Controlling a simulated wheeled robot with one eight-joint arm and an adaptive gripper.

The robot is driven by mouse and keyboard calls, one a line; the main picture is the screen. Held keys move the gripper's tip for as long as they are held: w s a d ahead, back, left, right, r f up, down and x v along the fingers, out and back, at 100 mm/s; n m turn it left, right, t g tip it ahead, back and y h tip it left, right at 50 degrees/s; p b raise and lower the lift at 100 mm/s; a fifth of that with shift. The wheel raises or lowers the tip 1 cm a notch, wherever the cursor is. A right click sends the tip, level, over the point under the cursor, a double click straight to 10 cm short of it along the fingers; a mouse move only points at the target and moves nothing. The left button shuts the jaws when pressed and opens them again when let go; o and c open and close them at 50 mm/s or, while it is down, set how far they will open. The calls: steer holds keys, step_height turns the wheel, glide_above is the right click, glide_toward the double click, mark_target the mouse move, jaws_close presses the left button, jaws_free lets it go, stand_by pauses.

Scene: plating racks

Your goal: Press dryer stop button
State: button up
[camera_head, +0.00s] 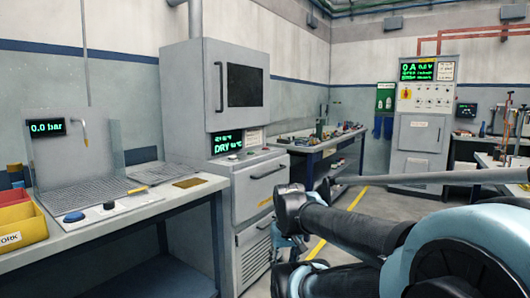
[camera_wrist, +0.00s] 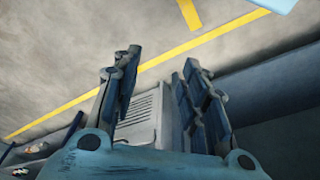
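The dryer (camera_head: 231,90) is a tall grey cabinet left of centre in the head view, with a dark window and a vertical handle. Below its window is a green-lit display (camera_head: 227,143) reading "DRY", with a pale label (camera_head: 252,138) to its right. A pale slatted panel (camera_wrist: 142,118) shows between the fingers. In the head view my arm crosses the lower right, with the gripper low, to the right of the dryer's lower front.
A left bench (camera_head: 150,200) holds a blue knob (camera_head: 74,217), a black knob (camera_head: 109,205) and a yellow bin (camera_head: 22,235). A cluttered bench (camera_head: 310,150) stands behind the dryer. A grey control cabinet (camera_head: 420,130) stands at the back right. Yellow-lined floor lies between.

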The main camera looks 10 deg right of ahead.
jaws_close()
stand_by(1.1)
